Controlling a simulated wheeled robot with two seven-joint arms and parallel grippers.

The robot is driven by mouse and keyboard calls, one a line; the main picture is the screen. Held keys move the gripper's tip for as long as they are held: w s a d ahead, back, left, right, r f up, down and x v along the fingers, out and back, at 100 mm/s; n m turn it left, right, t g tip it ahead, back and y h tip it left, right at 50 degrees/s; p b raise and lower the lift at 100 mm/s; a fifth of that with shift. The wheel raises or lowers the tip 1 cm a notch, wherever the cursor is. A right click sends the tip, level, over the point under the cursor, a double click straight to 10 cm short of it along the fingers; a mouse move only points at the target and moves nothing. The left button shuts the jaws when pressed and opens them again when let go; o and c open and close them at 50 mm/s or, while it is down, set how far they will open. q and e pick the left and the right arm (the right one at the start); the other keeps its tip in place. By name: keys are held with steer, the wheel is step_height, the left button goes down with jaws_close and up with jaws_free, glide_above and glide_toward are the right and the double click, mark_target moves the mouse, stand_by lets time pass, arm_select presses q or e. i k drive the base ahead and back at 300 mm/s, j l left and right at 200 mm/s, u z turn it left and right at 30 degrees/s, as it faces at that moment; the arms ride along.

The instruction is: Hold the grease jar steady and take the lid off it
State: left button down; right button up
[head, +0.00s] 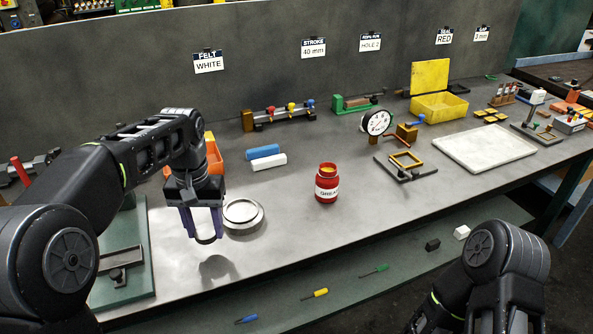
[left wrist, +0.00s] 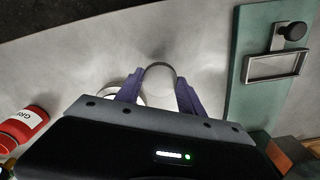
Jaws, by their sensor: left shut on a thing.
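The red grease jar (head: 327,188) stands upright on the bench with a white label. Its mouth is open and shows yellow-orange inside; it also shows at the lower left of the left wrist view (left wrist: 22,127). My left gripper (head: 204,236) is shut on a round pale disc, which looks like the jar lid (left wrist: 160,82), and holds it above the bench, left of the jar and apart from it. The lid is mostly hidden by the fingers in the head view. My right gripper is out of view; only part of my right arm shows at lower right.
A round silver dish (head: 243,214) lies just right of my left gripper. Blue (head: 263,151) and white (head: 269,162) blocks and an orange bin (head: 214,158) are behind it. A green plate fixture (head: 122,262) stands left. A white tray (head: 484,148) lies far right.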

mark_target(327, 184)
steer(key=z, duration=1.05)
steer(key=i+z, duration=0.1)
steer(key=z, duration=0.4)
steer(key=j+z, duration=0.1)
steer(key=z, duration=0.95)
steer(key=j+z, duration=0.1)
steer(key=z, duration=0.45)
steer(key=j+z, duration=0.1)
steer(key=z, duration=0.9)
steer(key=j+u, duration=0.1)
steer(key=u, duration=0.85)
steer(key=j+u, duration=0.15)
steer(key=u, duration=0.8)
steer(key=i+j+u, duration=0.1)
steer(key=u, duration=0.85)
steer(key=i+j, duration=0.05)
